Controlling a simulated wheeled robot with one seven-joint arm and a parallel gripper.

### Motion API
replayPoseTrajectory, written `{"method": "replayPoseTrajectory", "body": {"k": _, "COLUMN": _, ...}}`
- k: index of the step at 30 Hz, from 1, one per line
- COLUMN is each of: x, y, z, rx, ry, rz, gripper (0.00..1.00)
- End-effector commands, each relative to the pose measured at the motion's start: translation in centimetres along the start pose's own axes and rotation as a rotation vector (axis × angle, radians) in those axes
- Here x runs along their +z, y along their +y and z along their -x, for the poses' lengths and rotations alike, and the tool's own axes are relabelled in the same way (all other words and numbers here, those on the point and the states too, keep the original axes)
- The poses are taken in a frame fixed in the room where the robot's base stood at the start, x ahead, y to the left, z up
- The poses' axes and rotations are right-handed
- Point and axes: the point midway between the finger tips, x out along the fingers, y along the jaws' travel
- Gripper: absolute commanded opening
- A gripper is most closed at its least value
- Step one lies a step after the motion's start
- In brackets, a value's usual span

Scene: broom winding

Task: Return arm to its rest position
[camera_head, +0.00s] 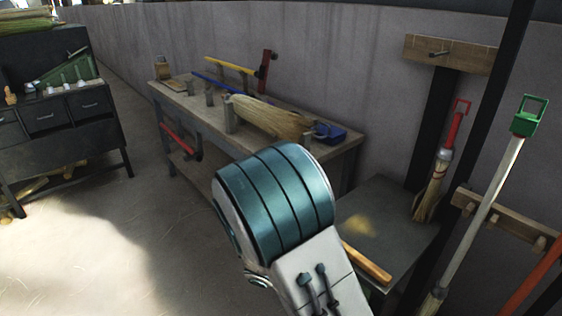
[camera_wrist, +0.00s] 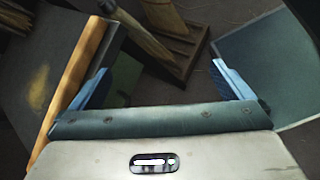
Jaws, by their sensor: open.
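My gripper (camera_wrist: 160,92) shows in the wrist view with its two blue fingers spread wide apart. It is open, and nothing sits between the fingers. A wooden handle (camera_wrist: 80,75) runs past the left finger, on or over a dark table top; I cannot tell whether it touches the finger. In the head view my arm's teal and white link fills the lower middle and hides the gripper. What looks like the same wooden handle (camera_head: 366,262) lies on the small dark table (camera_head: 385,222) right of my arm.
A workbench (camera_head: 350,143) with a straw broom head (camera_head: 270,117) and a blue clamp (camera_head: 329,132) stands behind my arm. Brooms with a red handle (camera_head: 458,120) and a green-topped handle (camera_head: 500,180) stand at the right. A dark cabinet (camera_head: 60,138) is at left. The floor between is open.

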Motion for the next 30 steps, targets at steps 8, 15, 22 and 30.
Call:
{"method": "replayPoseTrajectory", "body": {"k": 8, "x": 7.9, "y": 1.2, "z": 4.7, "rx": -0.274, "ry": 0.212, "rz": -0.327, "gripper": 1.00}}
{"method": "replayPoseTrajectory", "body": {"k": 15, "x": 14.4, "y": 2.2, "z": 9.0, "rx": -0.452, "ry": 0.385, "rz": -0.611, "gripper": 1.00}}
{"method": "replayPoseTrajectory", "body": {"k": 22, "x": 20.6, "y": 3.0, "z": 13.2, "rx": -0.571, "ry": 0.548, "rz": -0.887, "gripper": 1.00}}
{"method": "replayPoseTrajectory", "body": {"k": 30, "x": 25.6, "y": 3.4, "z": 16.8, "rx": -0.633, "ry": 0.683, "rz": -1.123, "gripper": 1.00}}
